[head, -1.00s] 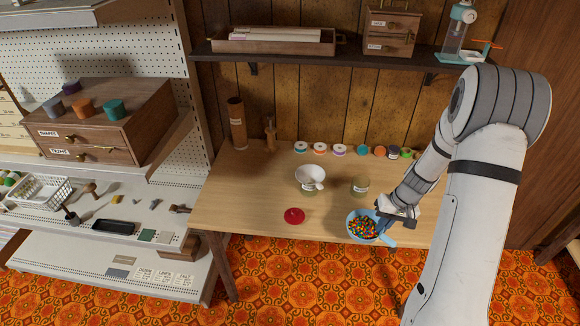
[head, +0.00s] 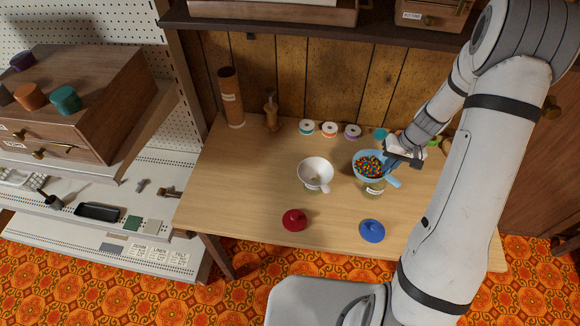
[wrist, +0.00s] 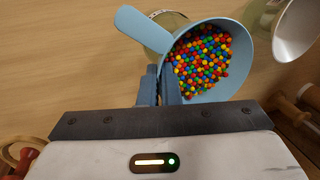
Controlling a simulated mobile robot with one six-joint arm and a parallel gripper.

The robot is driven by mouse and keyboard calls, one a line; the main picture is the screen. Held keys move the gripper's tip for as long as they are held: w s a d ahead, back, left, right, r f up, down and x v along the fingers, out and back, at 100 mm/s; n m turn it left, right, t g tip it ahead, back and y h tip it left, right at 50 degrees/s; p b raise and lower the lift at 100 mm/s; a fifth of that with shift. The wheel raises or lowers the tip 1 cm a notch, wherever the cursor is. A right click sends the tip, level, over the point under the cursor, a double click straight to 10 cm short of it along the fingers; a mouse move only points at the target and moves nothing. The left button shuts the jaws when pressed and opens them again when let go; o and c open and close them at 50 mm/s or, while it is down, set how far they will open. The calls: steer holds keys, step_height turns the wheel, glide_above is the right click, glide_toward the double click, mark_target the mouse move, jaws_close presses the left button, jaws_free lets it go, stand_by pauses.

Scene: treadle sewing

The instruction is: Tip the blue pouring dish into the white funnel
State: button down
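The blue pouring dish (head: 368,154) is full of small multicoloured beads (head: 370,167). It is roughly level, above a glass jar (head: 374,188). My gripper (head: 388,160) is at its right side in the head view. In the wrist view the two fingers (wrist: 162,86) are close together on the rim of the dish (wrist: 200,97), beside the handle (wrist: 138,28). The white funnel (head: 313,168) sits on another jar, to the left of the dish and apart from it. The funnel also shows at the right edge of the wrist view (wrist: 297,30).
A red lid (head: 294,220) and a blue lid (head: 372,231) lie near the table's (head: 240,190) front edge. Several thread spools (head: 330,129) line the back. A brown cylinder (head: 231,97) and a wooden figure (head: 270,110) stand back left. A shelf (head: 290,32) hangs above.

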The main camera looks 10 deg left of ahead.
mark_target(357, 164)
steer(key=a+m+p, duration=0.1)
steer(key=a, duration=0.1)
steer(key=w+a+r+m+p, duration=0.1)
steer(key=a+m, duration=0.1)
steer(key=a, duration=0.1)
steer(key=a+m+t+p, duration=0.1)
steer(key=a+p, duration=0.1)
steer(key=a, duration=0.1)
steer(key=shift+w+r+m, duration=0.15)
steer(key=shift+r+m, duration=0.2)
steer(key=shift+m, duration=0.05)
steer(key=s+a+m+h+p, duration=0.1)
steer(key=s+a+m+p, duration=0.1)
steer(key=a+m, duration=0.2)
steer(key=s+a+r+m+t+h+p, duration=0.1)
steer(key=s+a+m, duration=0.1)
steer(key=a+m, duration=0.3)
steer(key=s+a+r+m+t+p, duration=0.1)
steer(key=s+a+m+p, duration=0.1)
steer(key=a+m, duration=0.2)
steer(key=shift+s+a+m+h+p, duration=0.15)
steer(key=shift+a+m+h+p, duration=0.2)
steer(key=shift+a, duration=0.95)
steer(key=s+a+m+g+y, duration=0.1)
steer(key=s+a+m, duration=0.2)
steer(key=s+a, duration=0.2)
steer(key=shift+s+m, duration=0.25)
steer(key=shift+m, duration=0.1)
steer(key=shift+d+b, duration=0.1)
steer(key=shift+b, duration=0.3)
